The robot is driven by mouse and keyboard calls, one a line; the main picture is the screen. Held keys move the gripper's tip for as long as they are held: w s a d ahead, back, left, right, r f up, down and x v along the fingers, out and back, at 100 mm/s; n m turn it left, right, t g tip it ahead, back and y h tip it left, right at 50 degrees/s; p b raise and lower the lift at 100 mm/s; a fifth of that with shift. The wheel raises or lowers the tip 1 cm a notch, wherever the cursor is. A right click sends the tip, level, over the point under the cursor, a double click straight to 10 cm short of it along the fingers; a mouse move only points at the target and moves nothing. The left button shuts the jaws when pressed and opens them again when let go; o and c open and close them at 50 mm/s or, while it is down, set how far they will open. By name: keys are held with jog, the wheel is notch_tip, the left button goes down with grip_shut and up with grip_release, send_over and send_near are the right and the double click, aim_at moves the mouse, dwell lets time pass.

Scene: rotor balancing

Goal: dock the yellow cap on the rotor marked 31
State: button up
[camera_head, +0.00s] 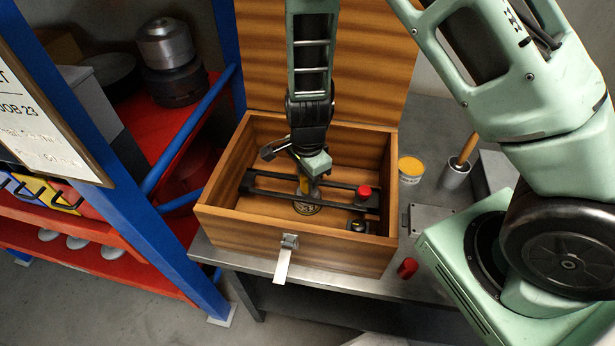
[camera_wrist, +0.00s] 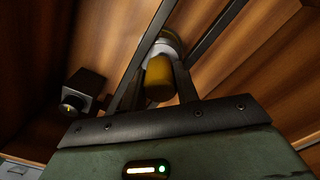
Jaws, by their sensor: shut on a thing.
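My gripper (camera_head: 304,188) reaches down into an open wooden box (camera_head: 235,222) and is shut on the yellow cap (camera_head: 306,184). In the wrist view the yellow cap (camera_wrist: 158,80) sits between the two fingers, with a pale round metal part (camera_wrist: 165,46) just beyond it. Whether the cap touches that part I cannot tell. Two dark parallel rails (camera_head: 335,184) run across the box. A red cap (camera_head: 364,192) stands on the rails to the right. No number 31 is readable.
On the bench are another red cap (camera_head: 407,268), a yellow-topped tin (camera_head: 411,168) and a metal cup (camera_head: 454,174).

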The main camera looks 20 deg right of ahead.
jog(key=shift+f+b, duration=0.35)
jog(key=shift+f, duration=0.15)
jog(key=o, duration=0.7)
jog(key=shift+r, duration=0.15)
notch_tip(320, 180, up, 11)
jog(key=p, duration=1)
jog(key=shift+p, duration=0.35)
